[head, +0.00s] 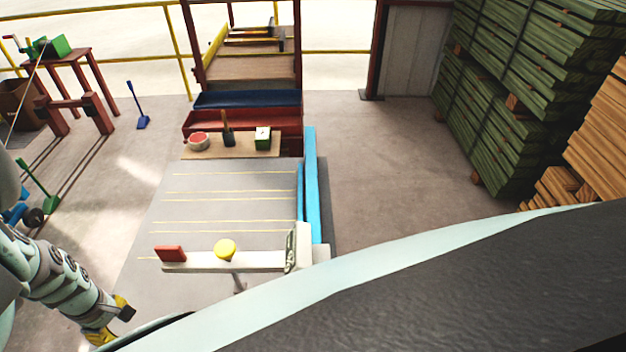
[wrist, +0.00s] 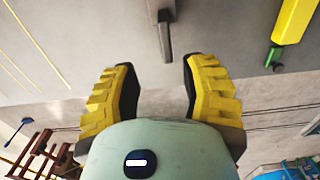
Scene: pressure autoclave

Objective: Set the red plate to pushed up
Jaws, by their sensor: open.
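The red plate (head: 171,254) is a small red block at the left end of a pale horizontal bar (head: 262,262), in the head view. A yellow round knob (head: 225,249) sits on the same bar, to the plate's right. My gripper (head: 115,321) is at the lower left of the head view, below and left of the red plate and apart from it. In the wrist view my gripper's two yellow fingers (wrist: 158,66) are spread with nothing between them. A grey lever-like piece (wrist: 165,35) shows just beyond the fingertips. I cannot make out the red plate in the wrist view.
A grey table surface (head: 215,190) with yellow lines lies behind the bar, with a blue rail (head: 312,185) along its right. A wooden board (head: 190,153) with small items lies at its far end. Stacked green timber (head: 520,90) stands at right. Floor (head: 400,150) between is clear.

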